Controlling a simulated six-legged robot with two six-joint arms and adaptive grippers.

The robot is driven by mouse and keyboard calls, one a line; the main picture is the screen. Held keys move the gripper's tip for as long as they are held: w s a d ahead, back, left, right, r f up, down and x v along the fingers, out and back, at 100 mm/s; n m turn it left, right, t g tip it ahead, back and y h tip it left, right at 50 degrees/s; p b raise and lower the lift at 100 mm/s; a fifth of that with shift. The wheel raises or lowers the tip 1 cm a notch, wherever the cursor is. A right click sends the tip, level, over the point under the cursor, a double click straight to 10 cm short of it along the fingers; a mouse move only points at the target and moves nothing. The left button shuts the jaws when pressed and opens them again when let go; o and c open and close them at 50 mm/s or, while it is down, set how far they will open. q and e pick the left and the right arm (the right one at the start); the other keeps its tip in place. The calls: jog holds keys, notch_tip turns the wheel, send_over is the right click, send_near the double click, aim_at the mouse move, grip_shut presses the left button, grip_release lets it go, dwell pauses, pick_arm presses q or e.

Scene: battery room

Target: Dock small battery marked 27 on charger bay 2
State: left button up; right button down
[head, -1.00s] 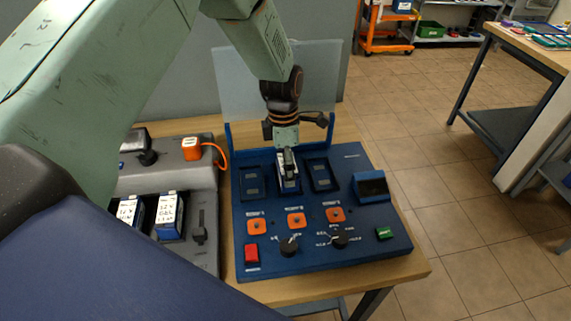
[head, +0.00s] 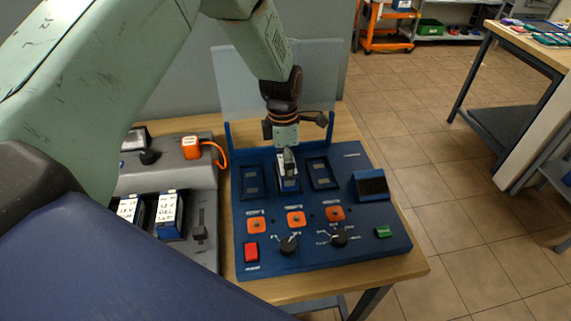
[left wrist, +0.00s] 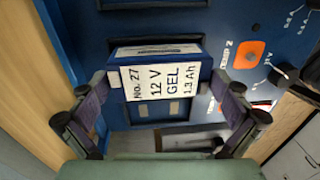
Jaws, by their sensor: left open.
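The small battery marked No. 27 (left wrist: 160,84), blue with a white label, sits in the middle bay of the blue charger (head: 350,160), as seen in the head view (head: 289,184). My left gripper (left wrist: 160,100) is open, with one finger on each side of the battery. In the head view the left gripper (head: 289,160) hangs over the middle bay and partly hides the battery. The orange button marked Temp 2 (left wrist: 249,54) shows beside it. I cannot tell whether the battery is fully seated. My right gripper is not in view.
Empty bays lie left (head: 252,181) and right (head: 320,173) of the middle one. A clear panel (head: 320,75) stands behind the charger. A grey unit (head: 205,255) with more labelled batteries (head: 169,214) stands to the left. Floor (head: 450,190) is free at right.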

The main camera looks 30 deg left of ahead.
pick_arm(q)
notch_tip(320, 180, up, 11)
jog(key=p, duration=0.9)
jog(key=shift+w+a+f, duration=0.2)
jog(key=shift+w+a, duration=0.05)
jog(key=shift+a, duration=0.1)
jog(key=shift+f, duration=0.15)
jog(key=f+b, duration=0.4)
jog(key=f, duration=0.1)
jog(key=f+b, duration=0.2)
jog(key=b, duration=0.1)
jog(key=shift+s+d+f, duration=0.2)
jog(key=shift+d+f, duration=0.1)
dwell(0.5)
